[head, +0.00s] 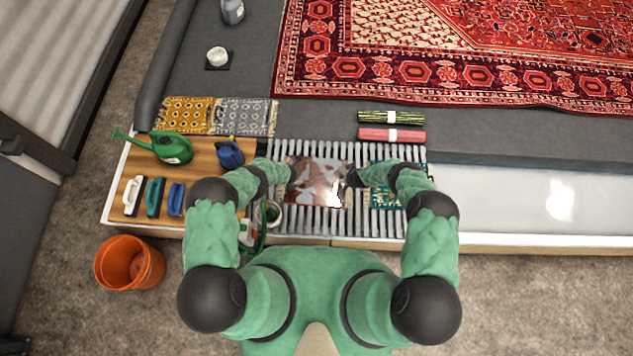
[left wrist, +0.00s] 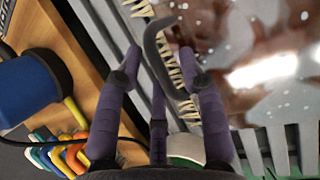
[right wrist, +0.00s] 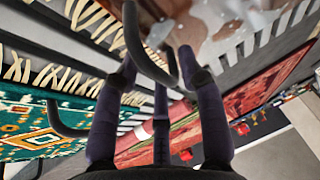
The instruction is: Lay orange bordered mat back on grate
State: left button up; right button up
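A glossy, wet-looking mat with rust-brown and pale patches (head: 318,183) lies on the slatted grate (head: 270,196); glare hides its border, so I cannot tell if it is orange. Its fringed edge and shiny surface show in the left wrist view (left wrist: 255,75) and the right wrist view (right wrist: 215,18). My left gripper (left wrist: 160,52) is at its left edge, fingers apart, with a dark curved handle-like piece (left wrist: 163,62) between or beyond them. My right gripper (right wrist: 158,57) is at its right edge, fingers apart, near a similar curved piece (right wrist: 134,38). Contact is unclear.
A teal patterned mat (head: 384,197) lies on the grate to the right, partly under my right arm. A wooden board (head: 128,190) at left bears brushes, a green watering can (head: 172,148) and a blue jug (head: 230,154). Rolled mats (head: 391,135) lie behind.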

pick_arm(q)
jog(key=v, duration=1.1)
jog(key=shift+s+r, duration=0.15)
jog(key=shift+r, duration=0.2)
pick_arm(e)
jog(key=v, duration=1.2)
dwell(0.4)
dwell(0.5)
pick_arm(q)
jog(key=s+d+r+m+g+h, duration=0.2)
jog(key=s+r+m, duration=0.8)
jog(key=m, duration=0.6)
jog(key=s+d+r+m+g+h, duration=0.2)
jog(key=s+d+r+m+h, duration=0.1)
jog(key=s+r+m, duration=0.7)
jog(key=s+m+h, duration=0.1)
jog(key=s+m, duration=0.2)
jog(key=m, duration=0.3)
jog(key=shift+s+d+r+m, duration=0.25)
jog(key=shift+s+r+m, duration=0.05)
jog(key=shift+s+r, duration=0.05)
pick_arm(e)
jog(key=s+a+r+m+g+y, duration=0.1)
jog(key=s+a+r+g+y, duration=0.1)
jog(key=s+r, duration=1.8)
jog(key=s+a+g, duration=0.1)
jog(key=s+g, duration=0.1)
jog(key=s, duration=0.1)
jog(key=shift+s+r, duration=0.35)
